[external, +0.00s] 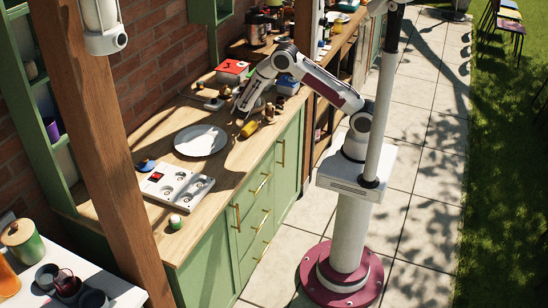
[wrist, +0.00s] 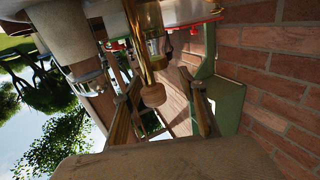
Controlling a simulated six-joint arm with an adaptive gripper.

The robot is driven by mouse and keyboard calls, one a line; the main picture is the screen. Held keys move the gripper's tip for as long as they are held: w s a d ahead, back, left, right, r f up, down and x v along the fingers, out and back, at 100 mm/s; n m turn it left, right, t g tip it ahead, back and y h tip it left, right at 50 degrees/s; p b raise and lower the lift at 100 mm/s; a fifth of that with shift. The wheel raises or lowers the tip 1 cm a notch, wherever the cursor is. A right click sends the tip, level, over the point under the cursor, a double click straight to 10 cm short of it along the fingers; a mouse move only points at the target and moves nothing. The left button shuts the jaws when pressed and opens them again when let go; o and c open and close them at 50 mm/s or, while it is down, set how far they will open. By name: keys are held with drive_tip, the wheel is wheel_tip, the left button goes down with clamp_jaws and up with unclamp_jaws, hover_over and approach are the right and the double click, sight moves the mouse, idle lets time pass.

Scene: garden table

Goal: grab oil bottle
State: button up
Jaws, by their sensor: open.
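A golden bottle with a cork stopper and a label, which looks like the oil bottle (wrist: 151,45), shows at the top middle of the wrist view. Its cork end points down the picture, between the two fingers of my gripper (wrist: 160,108). The fingers stand apart, with a gap on both sides of the cork, and hold nothing. In the external view my gripper (external: 240,110) is low over the wooden counter, beyond the white plate. Small brown and yellow items lie close by it; I cannot tell which is the oil bottle there.
A white plate (external: 200,140) and a light tray with round wells (external: 176,188) lie nearer on the counter (external: 227,165). A red-topped box (external: 232,69) stands behind my gripper. The brick wall (external: 160,60) borders the counter's left side.

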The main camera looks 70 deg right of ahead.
wheel_tip(320, 180, down, 2)
drive_tip(key=shift+f, duration=0.1)
drive_tip(key=shift+x, duration=1)
drive_tip(key=shift+w+d, duration=0.2)
drive_tip(key=shift+d, duration=0.3)
clamp_jaws()
